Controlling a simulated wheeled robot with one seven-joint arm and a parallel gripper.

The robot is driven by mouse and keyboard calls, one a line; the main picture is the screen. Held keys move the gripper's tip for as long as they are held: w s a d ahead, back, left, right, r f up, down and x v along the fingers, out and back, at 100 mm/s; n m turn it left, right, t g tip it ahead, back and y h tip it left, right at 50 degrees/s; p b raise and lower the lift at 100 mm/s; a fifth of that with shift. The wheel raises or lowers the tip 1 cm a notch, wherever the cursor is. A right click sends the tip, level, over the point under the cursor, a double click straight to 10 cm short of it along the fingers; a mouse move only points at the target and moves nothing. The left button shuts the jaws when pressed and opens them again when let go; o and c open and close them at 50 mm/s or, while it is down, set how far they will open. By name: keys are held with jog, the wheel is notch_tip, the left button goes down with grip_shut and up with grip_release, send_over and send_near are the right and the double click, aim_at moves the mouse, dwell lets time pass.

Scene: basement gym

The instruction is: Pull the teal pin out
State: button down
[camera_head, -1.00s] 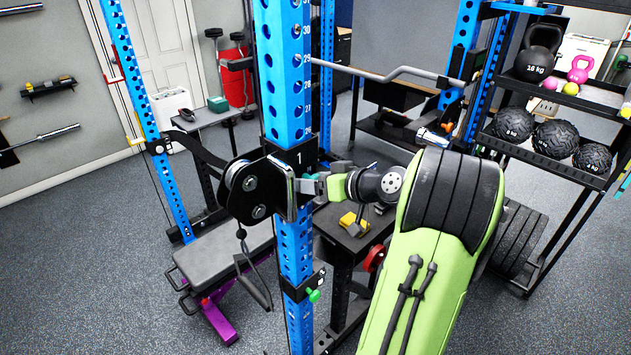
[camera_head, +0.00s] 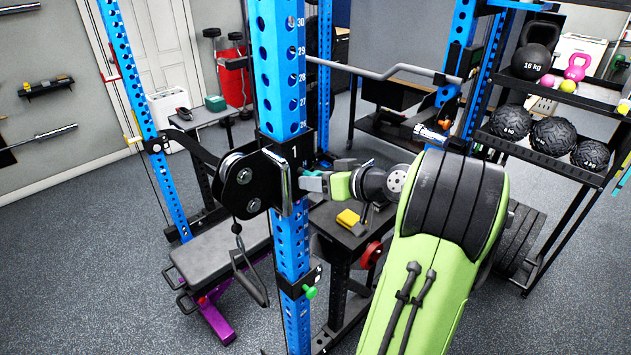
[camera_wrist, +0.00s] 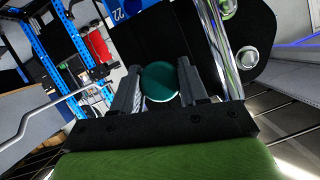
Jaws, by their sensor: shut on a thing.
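The teal pin shows its round teal head (camera_wrist: 160,83) in the wrist view, between my two fingers. It belongs to the black pulley bracket (camera_head: 240,183) on the blue rack upright (camera_head: 283,75), at the plate marked 1. My gripper (camera_head: 311,181) reaches in from the right, level with the bracket and just right of its chrome handle (camera_head: 281,180). In the wrist view my gripper (camera_wrist: 160,88) is shut on the pin, one finger on each side of the head. The pin's shaft is hidden, so I cannot tell how far it sits in the upright.
A green-knobbed clamp (camera_head: 305,288) sits lower on the upright. A small dark table (camera_head: 345,236) with a yellow block (camera_head: 348,218) stands behind my gripper. A bench (camera_head: 222,250) is at left, a ball rack (camera_head: 560,95) at right. Floor is clear at lower left.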

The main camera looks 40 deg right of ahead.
jog(key=c, duration=0.6)
grip_release()
jog(key=shift+r, duration=0.1)
jog(key=p+v, duration=0.3)
jog(key=v, duration=1.2)
jog(key=shift+s+d, duration=0.15)
jog(key=shift+s, duration=0.3)
jog(key=shift+w, duration=0.1)
